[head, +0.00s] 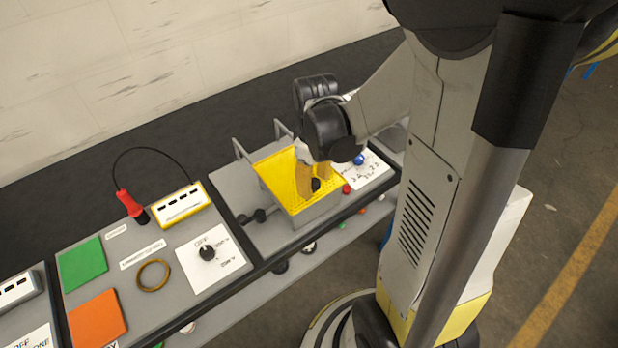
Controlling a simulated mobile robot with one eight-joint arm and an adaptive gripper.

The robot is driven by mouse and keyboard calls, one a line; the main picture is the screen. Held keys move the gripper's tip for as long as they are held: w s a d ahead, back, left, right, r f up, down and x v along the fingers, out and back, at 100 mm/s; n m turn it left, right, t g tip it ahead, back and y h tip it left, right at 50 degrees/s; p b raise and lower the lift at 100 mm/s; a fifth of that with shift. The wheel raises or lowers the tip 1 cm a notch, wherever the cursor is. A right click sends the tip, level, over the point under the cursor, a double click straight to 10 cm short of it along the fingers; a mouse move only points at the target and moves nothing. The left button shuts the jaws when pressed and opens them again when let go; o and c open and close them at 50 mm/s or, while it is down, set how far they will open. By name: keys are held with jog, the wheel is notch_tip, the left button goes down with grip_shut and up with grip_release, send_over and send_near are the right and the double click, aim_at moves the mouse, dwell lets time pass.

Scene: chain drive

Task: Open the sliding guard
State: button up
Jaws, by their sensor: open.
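The yellow guard (278,173) sits on a grey board on the bench, right of centre. It looks like an open-topped box with perforated walls and a grey lower front. My arm reaches in from the right, and its dark wrist is above the guard's far right part. My gripper (315,183) points down at the guard and is open. The wrist and arm hide much of it, so I cannot tell whether it touches the guard. The guard's far right corner and any handle there are hidden. I see nothing held.
Two grey upright brackets (243,152) stand behind the guard. A black knobbed part (258,215) is left of it. A red ball (346,189) and a blue ball (359,159) are to its right. Left lie a dial panel (222,262), a ring (153,275) and a red-handled cabled tool (131,205).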

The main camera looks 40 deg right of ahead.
aim_at(279, 154)
jog(key=shift+f, duration=0.15)
jog(key=shift+c, duration=0.4)
grip_shut()
jog(key=w, duration=0.5)
jog(key=w+b, duration=0.1)
jog(key=w, duration=1)
jog(key=shift+a, duration=0.3)
jog(key=shift+o, duration=0.4)
grip_release()
